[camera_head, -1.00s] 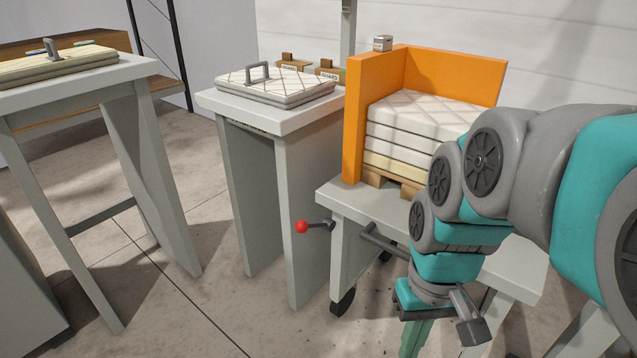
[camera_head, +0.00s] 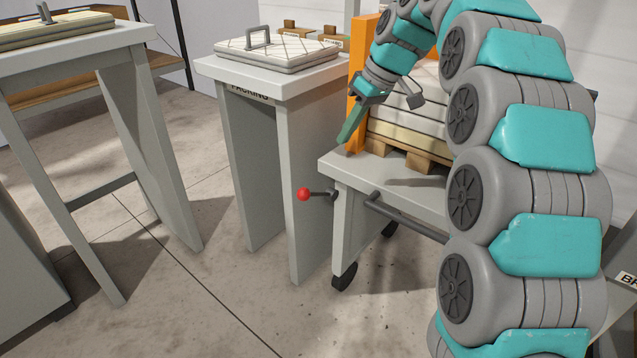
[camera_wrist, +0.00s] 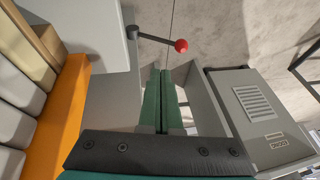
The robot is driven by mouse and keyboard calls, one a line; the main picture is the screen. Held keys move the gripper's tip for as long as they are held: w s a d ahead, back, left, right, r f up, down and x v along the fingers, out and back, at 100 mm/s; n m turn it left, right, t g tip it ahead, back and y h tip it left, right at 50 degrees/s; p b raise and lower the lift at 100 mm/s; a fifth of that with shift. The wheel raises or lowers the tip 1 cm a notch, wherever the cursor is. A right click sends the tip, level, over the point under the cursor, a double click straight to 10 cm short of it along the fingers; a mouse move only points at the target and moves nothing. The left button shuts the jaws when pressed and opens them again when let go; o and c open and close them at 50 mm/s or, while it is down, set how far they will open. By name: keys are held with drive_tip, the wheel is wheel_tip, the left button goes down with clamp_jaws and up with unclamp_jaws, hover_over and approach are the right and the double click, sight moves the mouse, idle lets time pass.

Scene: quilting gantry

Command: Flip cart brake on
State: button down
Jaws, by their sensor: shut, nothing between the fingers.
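The cart (camera_head: 345,172) is grey-white with dark casters and a dark push bar (camera_head: 390,212). Its brake lever (camera_head: 320,193) sticks out to the left from the cart's near left side, ending in a red ball knob (camera_head: 303,194). In the wrist view the red knob (camera_wrist: 181,45) and its dark arm (camera_wrist: 153,37) show at the top, beyond my fingertips. My gripper (camera_head: 349,133) is shut and empty, with green fingers pointing down and left. It is above the cart's left edge, in front of the orange panel, higher than the knob and apart from it. The fingers (camera_wrist: 163,72) lie together in the wrist view.
On the cart stand an orange corner guard (camera_head: 357,100) and stacked quilted panels (camera_head: 405,125) on a pallet. Left of the lever stands the packing table (camera_head: 285,90), its leg close behind the knob. Open floor (camera_head: 200,300) lies in front.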

sight(312, 194)
drive_tip(key=shift+a, duration=0.1)
idle(0.3)
drive_tip(key=s+x, duration=0.1)
drive_tip(key=x, duration=1.2)
drive_tip(key=shift+s+a+f, duration=0.2)
drive_tip(key=shift+a+f, duration=0.05)
drive_tip(key=shift+a, duration=0.05)
drive_tip(key=shift+s+a+f+t+h+b, duration=0.5)
drive_tip(key=shift+s+f+t+h+b, duration=0.25)
drive_tip(key=shift+b, duration=0.7)
wheel_tip(312, 194, down, 8)
drive_tip(key=s+a+n+t+h+b, duration=0.1)
drive_tip(key=s+n+t+h+b, duration=0.1)
drive_tip(key=t+h+b, duration=0.2)
drive_tip(key=shift+a+f+t+b, duration=0.15)
drive_tip(key=shift+a+t+b, duration=0.15)
drive_tip(key=shift+t+b, duration=1.05)
